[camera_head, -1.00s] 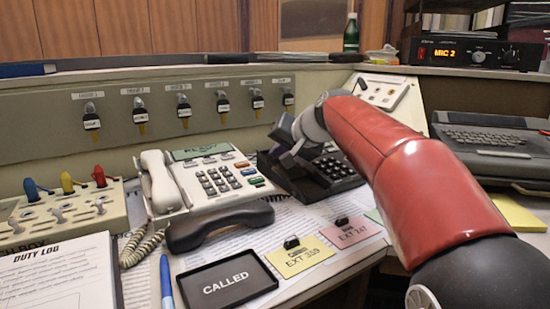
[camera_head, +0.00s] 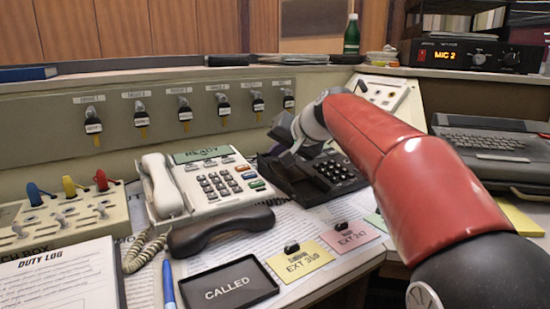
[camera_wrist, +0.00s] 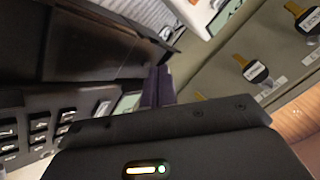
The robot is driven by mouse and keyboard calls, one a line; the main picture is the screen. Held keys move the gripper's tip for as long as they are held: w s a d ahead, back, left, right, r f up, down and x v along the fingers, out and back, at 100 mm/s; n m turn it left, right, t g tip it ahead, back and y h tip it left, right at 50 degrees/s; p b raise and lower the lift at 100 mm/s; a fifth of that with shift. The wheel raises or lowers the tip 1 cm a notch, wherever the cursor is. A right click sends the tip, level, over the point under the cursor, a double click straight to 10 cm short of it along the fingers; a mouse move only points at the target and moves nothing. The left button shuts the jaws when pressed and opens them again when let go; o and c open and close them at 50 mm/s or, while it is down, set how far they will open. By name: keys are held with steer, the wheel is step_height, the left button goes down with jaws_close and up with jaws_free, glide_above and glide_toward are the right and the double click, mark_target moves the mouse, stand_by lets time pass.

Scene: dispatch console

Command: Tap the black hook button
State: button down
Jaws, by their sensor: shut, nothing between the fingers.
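A black keypad telephone (camera_head: 335,172) stands right of the white telephone (camera_head: 215,183). Its black handset (camera_head: 220,231) lies off it, on the desk in front of the white phone. My gripper (camera_head: 285,158) is over the left, cradle side of the black phone. In the wrist view its dark fingertips (camera_wrist: 157,86) are together and empty, close beside the phone's black cradle (camera_wrist: 92,45). The keypad (camera_wrist: 38,132) shows at the left there. I cannot make out the black hook button; the gripper and cradle hide it. I cannot tell whether the fingers touch the phone.
A panel with several hanging keys (camera_head: 183,105) rises behind the phones. A switch box (camera_head: 65,215) with coloured plugs is at the left. A keyboard machine (camera_head: 490,145) is at the right.

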mark_target(281, 167)
steer(key=r+p, duration=0.2)
steer(key=r, duration=0.1)
steer(key=r+p, duration=0.2)
steer(key=shift+s+d+r, duration=0.15)
steer(key=shift+s+d, duration=0.15)
steer(key=shift+s, duration=0.1)
stand_by(0.8)
